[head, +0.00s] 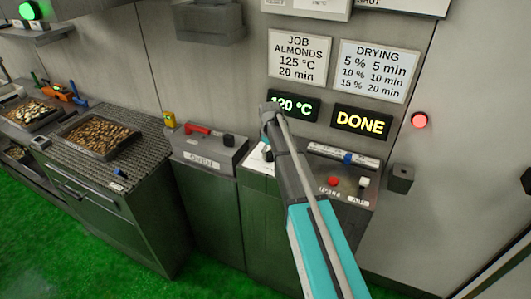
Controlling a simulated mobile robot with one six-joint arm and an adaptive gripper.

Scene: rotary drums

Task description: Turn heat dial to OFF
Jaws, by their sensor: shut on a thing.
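The control panel (362,193) on the right-hand cabinet has a white plate (256,165) at its left end. The heat dial is largely hidden behind my arm; only a small blue and dark part shows beside it at the plate. My gripper (268,150) is down at this spot, mostly covered by my own arm, and is shut on what appears to be the heat dial. The dial's pointer and its OFF mark cannot be read. The temperature display (292,105) reads about 120 °C, partly covered by my wrist.
A DONE display (361,123) and a lit red lamp (419,120) are on the wall. A blue slider (348,158), red button (332,181) and white switch (364,182) sit right of my arm. A red-handled box (210,152) and almond tray (97,133) stand left.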

